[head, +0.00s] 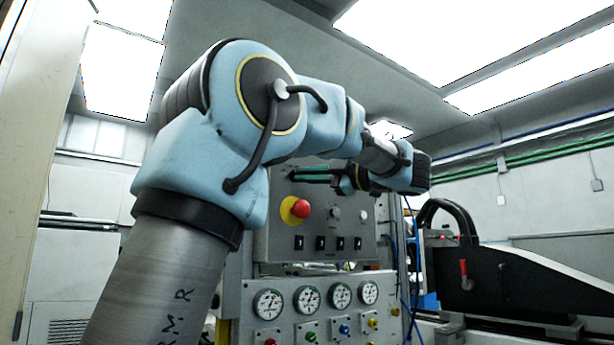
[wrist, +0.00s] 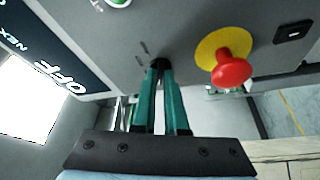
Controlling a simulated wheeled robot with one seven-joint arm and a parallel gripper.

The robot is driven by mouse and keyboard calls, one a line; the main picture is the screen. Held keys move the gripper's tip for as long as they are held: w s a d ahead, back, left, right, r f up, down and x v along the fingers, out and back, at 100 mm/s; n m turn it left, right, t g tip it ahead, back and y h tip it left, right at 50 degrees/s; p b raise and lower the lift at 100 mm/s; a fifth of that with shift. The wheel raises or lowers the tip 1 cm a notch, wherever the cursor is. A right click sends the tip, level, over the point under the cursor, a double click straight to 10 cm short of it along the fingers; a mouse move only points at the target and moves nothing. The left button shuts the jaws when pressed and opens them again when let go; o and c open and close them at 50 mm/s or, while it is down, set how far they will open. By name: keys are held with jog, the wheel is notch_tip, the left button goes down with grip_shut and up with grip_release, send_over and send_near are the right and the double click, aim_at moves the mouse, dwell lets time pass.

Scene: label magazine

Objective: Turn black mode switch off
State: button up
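The black mode switch (wrist: 160,63) is a small dark knob on the grey panel, at the top middle of the wrist view. My gripper (wrist: 160,72) reaches it with two long teal fingers, a narrow gap between them. The fingertips sit at both sides of the knob and appear shut on it, partly hiding it. The switch's exact pointer angle cannot be read. In the head view my gripper (head: 297,173) is at the upper part of the control panel (head: 273,236), above the red button; the switch cannot be made out there.
A red mushroom button (wrist: 232,70) on a yellow disc stands out from the panel close to the right of my fingers. Several gauges and coloured buttons are on the lower panel (head: 312,318). A black machine (head: 500,275) stands at right.

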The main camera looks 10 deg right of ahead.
jog(key=o, duration=0.4)
jog(key=shift+o, duration=0.2)
jog(key=v, duration=1.1)
jog(key=shift+w, duration=0.1)
